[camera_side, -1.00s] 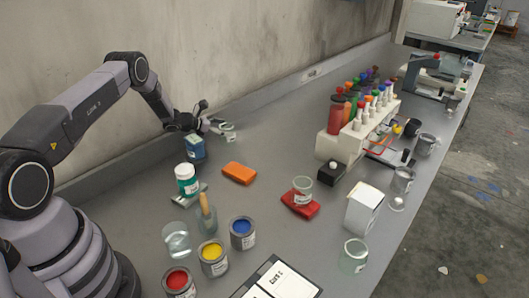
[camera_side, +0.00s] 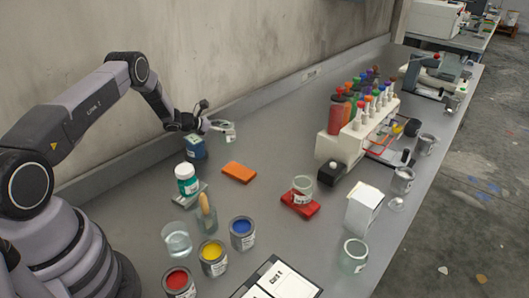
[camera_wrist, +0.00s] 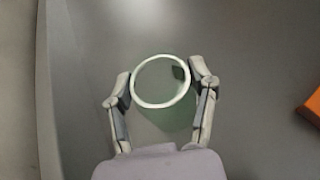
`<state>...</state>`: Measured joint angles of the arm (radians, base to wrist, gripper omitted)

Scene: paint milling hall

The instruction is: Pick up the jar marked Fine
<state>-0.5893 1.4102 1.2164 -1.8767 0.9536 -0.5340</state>
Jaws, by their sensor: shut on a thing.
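My gripper (camera_wrist: 161,90) is shut on a clear glass jar (camera_wrist: 150,104) with a pale round rim, one finger on each side of it. In the side view, the jar (camera_side: 231,138) is at my gripper (camera_side: 222,126) near the back wall, with a small white label too small to read. I cannot tell whether its base touches the bench. Another jar (camera_side: 303,184) stands on a red block (camera_side: 299,206), and a greenish jar (camera_side: 353,259) stands at the front right. Their labels are not readable either.
A blue container (camera_side: 195,149) is close beside my gripper at the left. An orange block (camera_side: 239,173) lies in front. A white-lidded green bottle (camera_side: 187,184) and paint cans (camera_side: 213,262) stand nearer. A rack of colored bottles (camera_side: 338,147) is right. Bench between jar and rack is clear.

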